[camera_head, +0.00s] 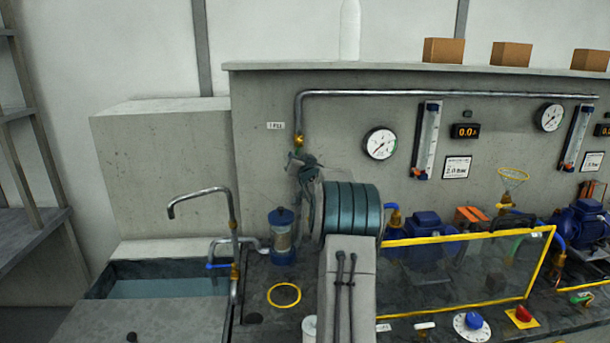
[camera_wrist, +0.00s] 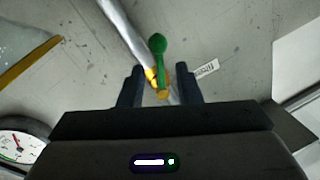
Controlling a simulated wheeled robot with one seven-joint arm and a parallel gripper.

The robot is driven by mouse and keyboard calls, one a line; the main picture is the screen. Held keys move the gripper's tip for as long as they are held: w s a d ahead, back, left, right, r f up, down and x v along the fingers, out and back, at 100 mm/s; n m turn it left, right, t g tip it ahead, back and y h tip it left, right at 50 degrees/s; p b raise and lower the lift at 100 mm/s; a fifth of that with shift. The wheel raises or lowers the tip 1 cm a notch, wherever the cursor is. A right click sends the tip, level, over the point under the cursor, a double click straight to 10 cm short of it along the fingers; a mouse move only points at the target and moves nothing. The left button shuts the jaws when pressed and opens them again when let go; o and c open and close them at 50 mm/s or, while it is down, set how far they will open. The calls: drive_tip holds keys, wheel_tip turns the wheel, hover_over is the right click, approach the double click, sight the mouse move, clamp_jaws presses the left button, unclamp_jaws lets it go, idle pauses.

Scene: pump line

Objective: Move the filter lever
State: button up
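A green lever with a round knob (camera_wrist: 158,46) shows in the wrist view on a brass valve (camera_wrist: 162,93) on the grey wall pipe. I take it for the filter lever, though the small label (camera_wrist: 206,68) beside it is hard to read. My gripper (camera_wrist: 159,72) is open, its two dark fingers apart on either side of the valve, with the lever's lower part between them in the picture. I cannot tell whether they touch it. In the head view my gripper (camera_head: 296,158) is at the pipe's lower end, below the brass fitting (camera_head: 298,140), and hides the lever.
A round gauge (camera_head: 380,143) is on the wall to the right. Below stand a blue-capped canister (camera_head: 283,238), a sink tap (camera_head: 200,192) with a blue lever (camera_head: 219,266), and a yellow-framed clear guard (camera_head: 470,238). The wall left of my gripper is bare except for a label (camera_head: 275,126).

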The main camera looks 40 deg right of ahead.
drive_tip(key=b+v, duration=0.2)
drive_tip(key=v, duration=0.6)
drive_tip(key=shift+s, duration=0.15)
